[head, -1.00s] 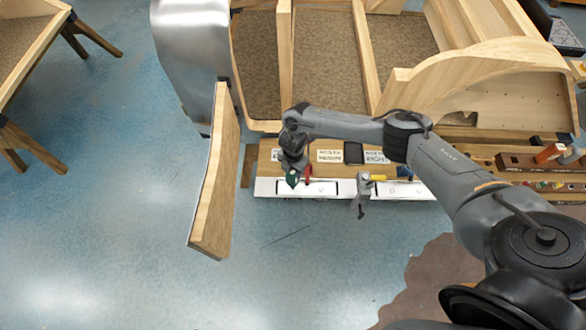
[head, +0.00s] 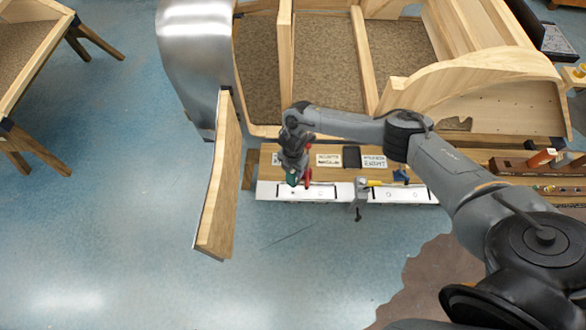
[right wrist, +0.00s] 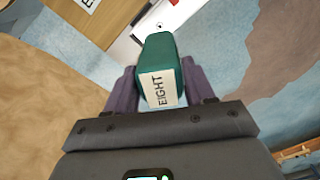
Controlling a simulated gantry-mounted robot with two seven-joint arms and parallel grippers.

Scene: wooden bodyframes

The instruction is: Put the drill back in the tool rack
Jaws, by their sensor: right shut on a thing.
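The drill (head: 292,180), green with a red part beside it, is in my right gripper (head: 293,171) in the head view. The tool rack (head: 335,192) is a white strip with dark slots along the edge of a wooden board. My right gripper holds the drill over the left part of the rack; I cannot tell whether it touches. My left gripper is out of view.
A grey and yellow tool (head: 360,190) hangs at the rack, right of the drill. A blue tool (head: 401,175) is further right. A wooden panel (head: 219,180) stands left of the rack. The large wooden bodyframe (head: 372,60) lies behind. Floor in front is clear.

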